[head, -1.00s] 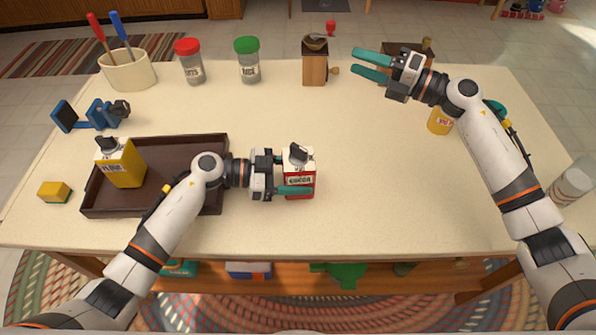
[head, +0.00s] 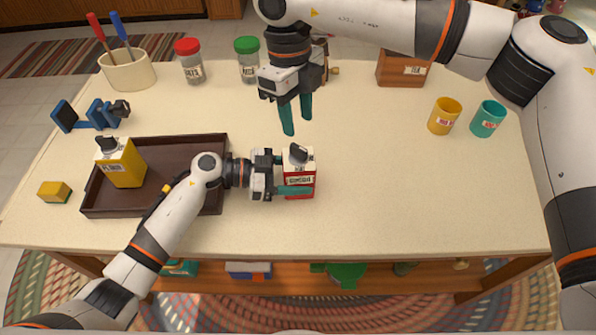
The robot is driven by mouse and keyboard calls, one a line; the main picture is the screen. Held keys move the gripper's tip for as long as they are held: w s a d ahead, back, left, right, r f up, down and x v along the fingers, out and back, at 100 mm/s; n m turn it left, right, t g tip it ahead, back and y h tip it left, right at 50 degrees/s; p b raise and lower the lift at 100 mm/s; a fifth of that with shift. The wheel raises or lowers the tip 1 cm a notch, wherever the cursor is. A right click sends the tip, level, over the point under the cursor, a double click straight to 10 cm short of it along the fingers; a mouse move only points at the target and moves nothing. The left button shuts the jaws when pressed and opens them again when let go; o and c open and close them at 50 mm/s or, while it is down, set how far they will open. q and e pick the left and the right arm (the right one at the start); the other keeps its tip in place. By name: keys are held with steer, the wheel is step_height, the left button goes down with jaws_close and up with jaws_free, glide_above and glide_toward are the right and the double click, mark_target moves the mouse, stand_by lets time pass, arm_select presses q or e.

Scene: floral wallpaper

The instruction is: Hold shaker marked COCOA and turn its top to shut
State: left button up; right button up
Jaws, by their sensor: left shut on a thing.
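The COCOA shaker (head: 301,166) is a red and white box standing upright on the table, right of the brown tray. A dark grey turning top (head: 298,152) sits on it. My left gripper (head: 290,187) is shut on the shaker, with a teal finger across its front. My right gripper (head: 295,115) hangs above the table, behind and above the shaker, fingers pointing down. Its two teal fingers are apart with nothing between them, and it does not touch the top.
A brown tray (head: 187,146) holds a yellow shaker (head: 127,168). A yellow cup (head: 444,116) and a teal cup (head: 487,119) stand at the right. Jars with red (head: 188,47) and green (head: 247,45) lids stand at the back. The table right of the shaker is clear.

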mark_target(299, 147)
steer(key=shift+d, duration=0.2)
steer(key=shift+f, duration=4.2)
jaws_close()
steer(key=m, duration=0.9)
steer(key=shift+w+g+y, duration=0.1)
steer(key=shift+g+y, duration=0.2)
steer(key=shift+y, duration=0.1)
steer(key=shift+c, duration=0.2)
jaws_free()
